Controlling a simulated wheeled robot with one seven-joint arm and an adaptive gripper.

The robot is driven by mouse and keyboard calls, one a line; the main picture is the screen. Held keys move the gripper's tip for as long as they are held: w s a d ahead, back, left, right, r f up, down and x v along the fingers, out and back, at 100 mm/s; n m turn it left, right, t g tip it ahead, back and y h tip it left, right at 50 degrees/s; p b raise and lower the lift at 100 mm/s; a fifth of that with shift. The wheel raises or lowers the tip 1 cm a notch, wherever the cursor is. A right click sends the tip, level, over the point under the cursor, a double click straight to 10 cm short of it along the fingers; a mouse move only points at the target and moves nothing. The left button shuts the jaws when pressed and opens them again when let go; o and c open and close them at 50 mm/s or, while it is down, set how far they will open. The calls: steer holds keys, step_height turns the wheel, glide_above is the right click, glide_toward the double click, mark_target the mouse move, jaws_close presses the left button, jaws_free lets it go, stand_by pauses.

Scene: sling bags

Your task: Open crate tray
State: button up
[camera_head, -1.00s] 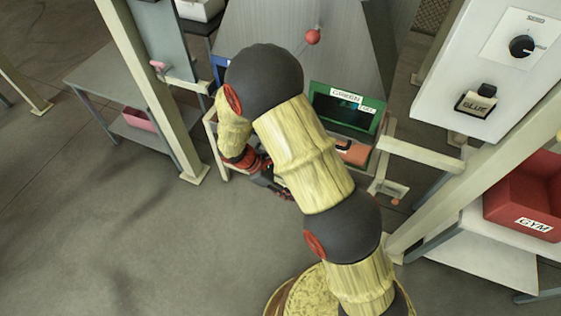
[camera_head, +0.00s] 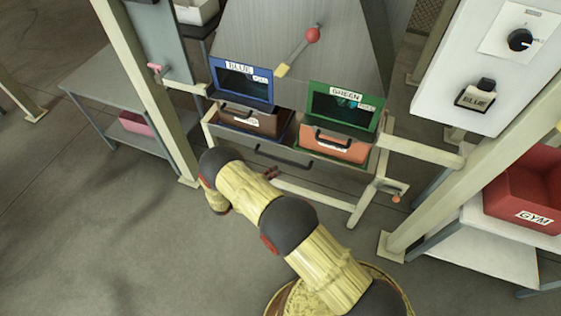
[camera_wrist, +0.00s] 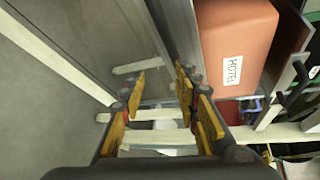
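The crate tray (camera_head: 325,172) is a wide grey tray with a long black handle (camera_head: 285,157) on its front, low in the pale frame. A brown crate (camera_head: 255,120) and an orange crate (camera_head: 345,145) sit at it, below the BLUE and GREEN windows. My gripper (camera_head: 270,173) is just below and in front of the tray handle, mostly hidden by my arm. In the wrist view, my gripper (camera_wrist: 158,105) is open, its fingers apart, with a grey panel beyond them. The orange crate, labelled HOTEL, also shows there (camera_wrist: 232,45). I see no handle between the fingers.
A lever with a red knob (camera_head: 312,35) is above the windows. Pale frame posts (camera_head: 150,95) stand at both sides. A red GYM crate (camera_head: 525,190) is on a white table at right, and a grey table (camera_head: 120,85) stands at left. The floor in front is clear.

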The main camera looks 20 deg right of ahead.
mark_target(282, 161)
steer(key=shift+w+d+r+n+t+b, duration=0.15)
steer(key=shift+w+d+n+t+b, duration=0.3)
steer(key=shift+w+d+n, duration=0.85)
steer(key=shift+w+d+r+n+t+b, duration=0.15)
steer(key=shift+w+d+n+b, duration=0.6)
steer(key=shift+w+d, duration=0.95)
steer(key=shift+a, duration=0.1)
steer(key=shift+c, duration=0.9)
jaws_close()
steer(key=shift+f+n, duration=0.1)
steer(key=shift+n, duration=0.15)
